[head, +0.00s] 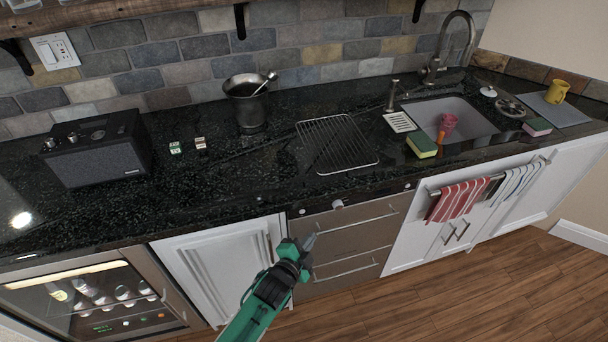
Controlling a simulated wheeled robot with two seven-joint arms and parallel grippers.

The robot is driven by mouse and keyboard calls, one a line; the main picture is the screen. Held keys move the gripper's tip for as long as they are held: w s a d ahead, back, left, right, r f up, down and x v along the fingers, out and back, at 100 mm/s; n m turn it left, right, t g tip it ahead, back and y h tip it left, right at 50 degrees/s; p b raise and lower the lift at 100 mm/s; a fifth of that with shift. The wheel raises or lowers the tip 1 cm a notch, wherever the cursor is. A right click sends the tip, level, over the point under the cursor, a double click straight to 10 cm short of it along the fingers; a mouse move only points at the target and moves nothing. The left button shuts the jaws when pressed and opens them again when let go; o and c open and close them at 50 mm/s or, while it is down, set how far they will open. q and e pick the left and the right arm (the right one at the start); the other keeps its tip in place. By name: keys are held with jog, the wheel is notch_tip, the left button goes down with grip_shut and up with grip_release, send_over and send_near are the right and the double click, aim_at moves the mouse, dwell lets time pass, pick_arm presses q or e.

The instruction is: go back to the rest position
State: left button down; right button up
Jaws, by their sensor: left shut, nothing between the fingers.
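My left gripper (309,241) is in the head view at the lower middle, at the end of my green and black arm. Its fingers look closed, with nothing held between them. It is in front of the cabinet fronts, below the edge of the black counter (240,185), and looks apart from the counter. My right gripper is not in the head view.
On the counter are a black radio (97,150), a dark metal pot (247,105), a wire rack (337,143) and a sponge (421,146) beside the sink (460,112). Towels (459,199) hang on a rail. Wooden floor (500,290) is clear at right.

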pick_arm(q)
jog(key=s+a+f+n+g+y, duration=0.15)
jog(key=s+a+f, duration=0.35)
jog(key=f, duration=0.5)
jog(key=s+a+f+n+g+y, duration=0.1)
jog(key=s+a+f+n+g, duration=0.25)
jog(key=s+f, duration=0.45)
jog(key=s+a+f+n+g+y, duration=0.15)
jog(key=s+a+f, duration=0.3)
jog(key=f, duration=0.75)
jog(key=s+a+f+n+g+y, duration=0.1)
jog(key=s+a+f, duration=0.3)
jog(key=s, duration=0.6)
jog(key=s+a+f+n+g+y, duration=0.1)
jog(key=s+a+f+n+g, duration=0.2)
jog(key=s+f, duration=0.3)
jog(key=s+a+f+n+g, duration=0.2)
jog(key=s+a+f+n, duration=0.2)
jog(key=s, duration=1.1)
jog(key=shift+a+f+y, duration=0.4)
jog(key=shift+a+f, duration=0.15)
jog(key=shift+a, duration=0.5)
jog(key=shift+w, duration=0.15)
